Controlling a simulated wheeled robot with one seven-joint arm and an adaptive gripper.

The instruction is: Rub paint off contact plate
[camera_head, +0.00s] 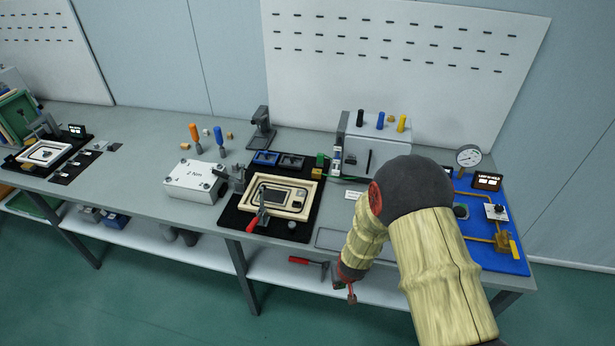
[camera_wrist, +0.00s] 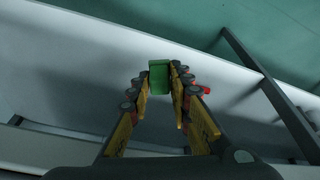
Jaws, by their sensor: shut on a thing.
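My gripper (camera_wrist: 160,88) is shut on a small green block (camera_wrist: 158,77), which sits between the fingertips in the wrist view. In the head view my gripper (camera_head: 347,290) hangs low in front of the bench, beside the lower shelf; the green block cannot be made out there. A cream frame (camera_head: 258,187) with a dark grey panel stands on a black mat (camera_head: 236,219) at the middle of the bench. A red-handled clamp (camera_head: 257,218) is at its front. I cannot tell which part is the contact plate, and no paint can be made out.
A white box (camera_head: 190,180) stands left of the mat. A grey cabinet (camera_head: 370,150) stands behind, and a blue board (camera_head: 490,240) with a gauge lies at the right. A red-handled tool (camera_head: 305,262) lies on the lower shelf (camera_head: 270,268). My arm hides part of the bench.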

